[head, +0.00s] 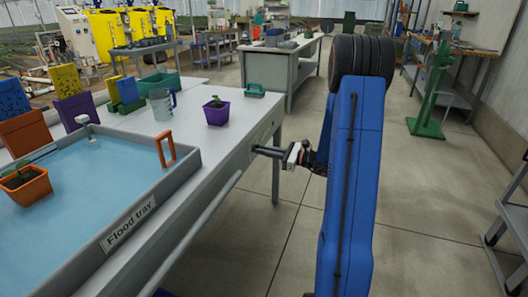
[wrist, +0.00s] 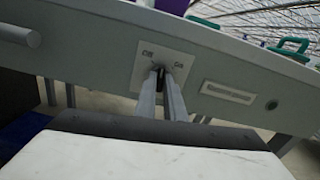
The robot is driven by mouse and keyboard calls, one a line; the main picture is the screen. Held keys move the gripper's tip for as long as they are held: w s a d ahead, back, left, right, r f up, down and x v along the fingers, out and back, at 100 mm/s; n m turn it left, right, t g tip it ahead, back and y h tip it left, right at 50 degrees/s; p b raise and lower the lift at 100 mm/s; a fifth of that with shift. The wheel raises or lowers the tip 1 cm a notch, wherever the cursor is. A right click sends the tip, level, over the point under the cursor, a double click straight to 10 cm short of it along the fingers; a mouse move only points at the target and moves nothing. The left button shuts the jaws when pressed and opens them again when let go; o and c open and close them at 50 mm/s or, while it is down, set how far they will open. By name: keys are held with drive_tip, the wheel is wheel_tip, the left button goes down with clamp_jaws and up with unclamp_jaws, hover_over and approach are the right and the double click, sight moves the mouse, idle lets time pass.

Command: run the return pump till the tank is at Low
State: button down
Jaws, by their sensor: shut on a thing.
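My gripper (head: 258,150) reaches the side of the grey bench, and its tips also show in the wrist view (wrist: 160,76). There it is shut on a small dark switch (wrist: 160,70) on a pale plate (wrist: 178,57). The plate has two small labels that look like Off at left and On at right. The fingers hide most of the switch, so its setting cannot be told. The flood tray (head: 146,208) on the bench holds blue water. A white fitting (head: 84,121) stands at its far edge. No Low mark is readable.
An orange pot (head: 28,187) with a seedling stands in the tray. A purple pot (head: 217,114) and a clear jug (head: 162,105) stand behind. A rail (head: 190,240) runs along the bench front. Open floor lies right.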

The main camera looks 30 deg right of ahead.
drive_tip(key=m, duration=1)
drive_tip(key=shift+m, duration=0.3)
idle(0.4)
drive_tip(key=c, duration=1.8)
unclamp_jaws()
drive_tip(key=shift+c, duration=0.2)
drive_tip(key=v, duration=1.7)
drive_tip(key=shift+s+d, duration=0.2)
